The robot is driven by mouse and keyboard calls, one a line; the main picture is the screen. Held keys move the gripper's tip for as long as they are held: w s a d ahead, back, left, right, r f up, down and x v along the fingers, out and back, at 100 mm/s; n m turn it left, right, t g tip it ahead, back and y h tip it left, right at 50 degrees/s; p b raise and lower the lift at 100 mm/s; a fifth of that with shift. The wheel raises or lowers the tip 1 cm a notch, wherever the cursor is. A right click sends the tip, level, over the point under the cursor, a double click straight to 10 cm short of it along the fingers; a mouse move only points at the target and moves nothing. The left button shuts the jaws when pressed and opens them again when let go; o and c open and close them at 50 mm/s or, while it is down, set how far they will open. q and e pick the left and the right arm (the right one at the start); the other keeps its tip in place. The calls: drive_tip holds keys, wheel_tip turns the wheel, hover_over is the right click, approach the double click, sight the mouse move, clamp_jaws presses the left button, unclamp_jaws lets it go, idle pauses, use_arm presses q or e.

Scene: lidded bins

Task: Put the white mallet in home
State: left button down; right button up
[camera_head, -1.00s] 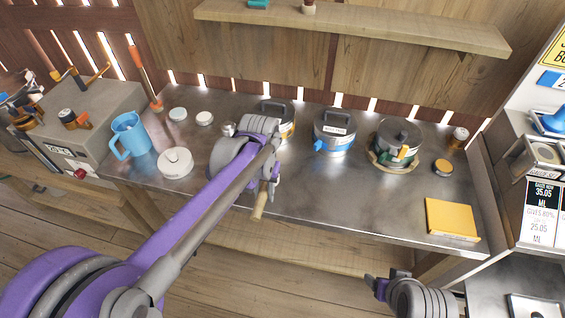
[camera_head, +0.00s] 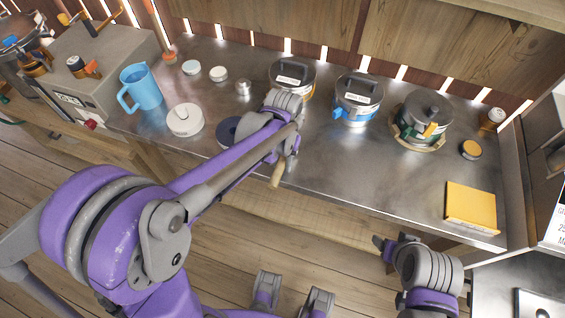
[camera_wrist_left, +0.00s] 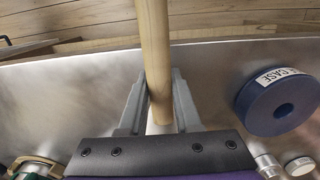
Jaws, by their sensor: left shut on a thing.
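My left gripper (camera_wrist_left: 160,105) is shut on a wooden handle (camera_wrist_left: 154,45) in the left wrist view. A pale, whitish part shows at the handle's lower end between the fingers; whether it is a mallet head I cannot tell. In the head view the left gripper (camera_head: 287,160) is over the bench's front edge, with the handle (camera_head: 277,174) pointing down. Three lidded pots stand at the back: a left pot (camera_head: 291,73), a blue-banded middle pot (camera_head: 356,98) and a green right pot (camera_head: 420,117). Their labels are too small to read. My right gripper (camera_head: 384,247) is in front of the bench, jaws unclear.
A blue ring-shaped disc (camera_wrist_left: 278,103), its label partly reading "CASE", lies beside the left gripper. A blue mug (camera_head: 141,88), a white round lid (camera_head: 186,119) and small jars stand left. The bench's front middle is clear.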

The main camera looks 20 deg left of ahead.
use_arm(q)
drive_tip(key=shift+f, duration=0.25)
drive_tip(key=shift+f, duration=0.15)
drive_tip(key=c, duration=0.6)
unclamp_jaws()
